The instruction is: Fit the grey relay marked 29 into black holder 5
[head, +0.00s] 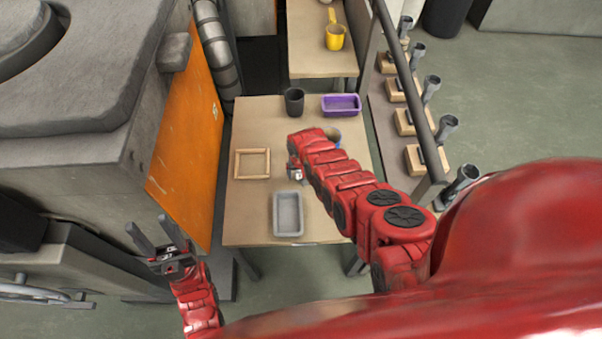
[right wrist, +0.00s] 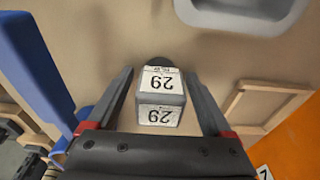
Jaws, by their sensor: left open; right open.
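The grey relay (right wrist: 160,103) shows in the right wrist view, with white labels reading 29 that appear upside down there. It is between the two fingers of my right gripper (right wrist: 160,82), which are open with gaps on either side. In the head view, my right gripper (head: 294,172) is low over the middle of the table, and the relay is too small to make out clearly. My left gripper (head: 150,225) is open and empty, left of the table. Several black holders (head: 432,87) on wooden blocks line the right side; I cannot read any number 5.
The table (head: 245,215) bears a grey tray (head: 288,233), a wooden frame (head: 252,178), a black cup (head: 294,102) and a purple tray (head: 341,112). A blue item (right wrist: 40,75) is beside the right gripper.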

